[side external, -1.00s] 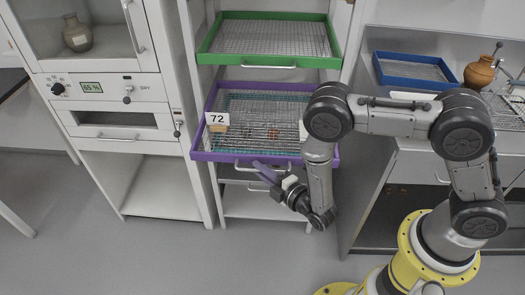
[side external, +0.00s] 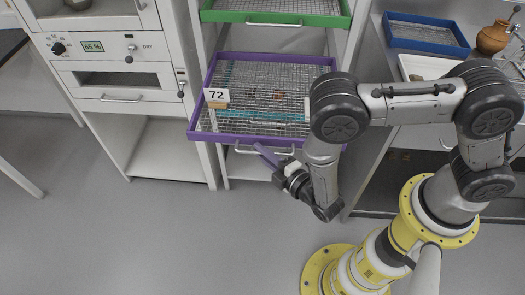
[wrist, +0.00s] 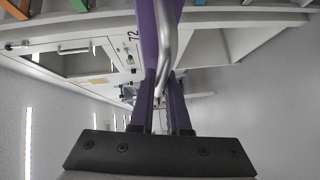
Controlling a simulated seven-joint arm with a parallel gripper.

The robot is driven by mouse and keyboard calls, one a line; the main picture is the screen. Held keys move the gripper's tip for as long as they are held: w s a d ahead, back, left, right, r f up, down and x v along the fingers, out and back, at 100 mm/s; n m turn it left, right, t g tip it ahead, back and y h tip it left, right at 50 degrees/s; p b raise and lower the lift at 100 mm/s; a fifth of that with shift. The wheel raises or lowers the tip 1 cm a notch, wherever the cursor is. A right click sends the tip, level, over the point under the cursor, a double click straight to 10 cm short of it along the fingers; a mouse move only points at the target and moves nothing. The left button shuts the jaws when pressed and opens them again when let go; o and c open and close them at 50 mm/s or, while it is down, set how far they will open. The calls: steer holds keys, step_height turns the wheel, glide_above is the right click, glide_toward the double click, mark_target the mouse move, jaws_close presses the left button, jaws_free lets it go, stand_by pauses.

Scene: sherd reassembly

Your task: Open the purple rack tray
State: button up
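The purple rack tray (side external: 325,62) is a mesh-bottomed tray in the white rack. Its front edge projects forward of the teal tray (side external: 290,116) below, which shows through the mesh. A label reading 72 (side external: 216,95) stands at its left side. Its silver handle (side external: 245,149) is on the front. My gripper (side external: 265,153) is at the middle of this front edge. In the wrist view, its purple fingers (wrist: 163,88) lie on both sides of the silver handle (wrist: 163,45) and appear shut on it.
A green tray (side external: 275,18) sits above in the rack. A white cabinet (side external: 130,60) stands to the left. At right, a counter holds a blue tray (side external: 425,45) and a brown pot (side external: 493,38). The floor in front of the rack is clear.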

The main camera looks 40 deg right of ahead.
steer(key=o, duration=0.4)
steer(key=s, duration=0.5)
steer(key=s+r, duration=0.1)
steer(key=s, duration=0.1)
steer(key=shift+s, duration=0.2)
